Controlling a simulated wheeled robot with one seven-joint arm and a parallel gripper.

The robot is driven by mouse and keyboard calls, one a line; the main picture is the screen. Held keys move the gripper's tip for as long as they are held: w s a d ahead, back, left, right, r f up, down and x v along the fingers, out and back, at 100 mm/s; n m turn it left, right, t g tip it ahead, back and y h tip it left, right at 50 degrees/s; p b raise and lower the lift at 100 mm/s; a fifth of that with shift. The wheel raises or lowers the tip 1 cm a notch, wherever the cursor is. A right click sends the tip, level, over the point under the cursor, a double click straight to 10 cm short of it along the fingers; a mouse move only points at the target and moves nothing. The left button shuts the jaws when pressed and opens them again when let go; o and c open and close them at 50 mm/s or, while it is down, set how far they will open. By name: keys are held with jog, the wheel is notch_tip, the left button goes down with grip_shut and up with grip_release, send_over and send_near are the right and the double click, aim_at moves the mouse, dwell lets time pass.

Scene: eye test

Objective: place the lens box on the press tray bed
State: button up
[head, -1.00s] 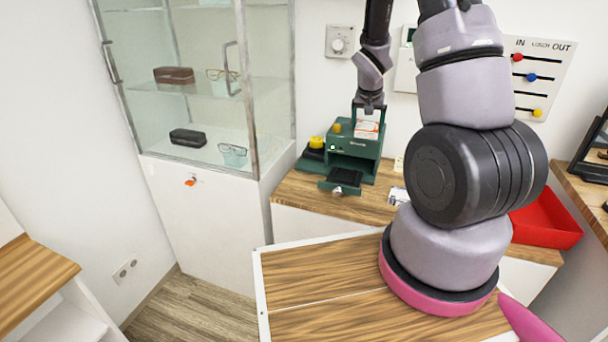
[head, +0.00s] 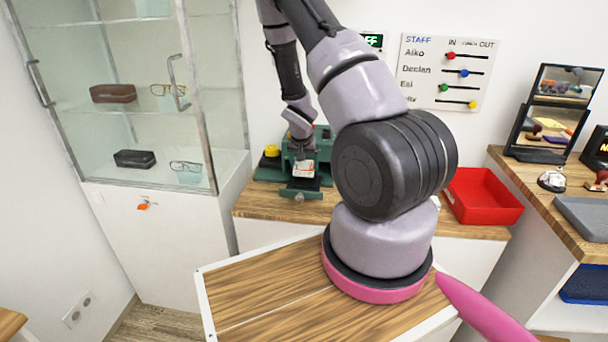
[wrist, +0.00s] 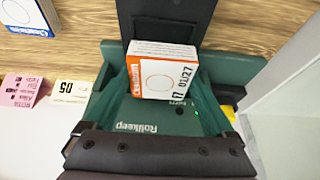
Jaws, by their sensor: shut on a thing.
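The lens box (head: 303,169), white with an orange edge, is held by my gripper (head: 302,154) in front of the green press (head: 326,150). In the wrist view, the box (wrist: 163,75) shows its orange end and printed face, with the press body (wrist: 165,121) beside it. My gripper is shut on the box. The black press tray bed (head: 306,184) is slid out at the front of the press. The box appears just above or on the bed; I cannot tell if it touches, and it partly hides the bed.
Another white box with a blue band (wrist: 27,18) lies on the wooden counter, near paper labels (wrist: 68,88). A red tray (head: 482,197) is to the right. A glass cabinet (head: 215,110) stands left.

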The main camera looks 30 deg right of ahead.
aim_at(304, 174)
jog(key=shift+f, duration=2)
jog(key=shift+f, duration=0.1)
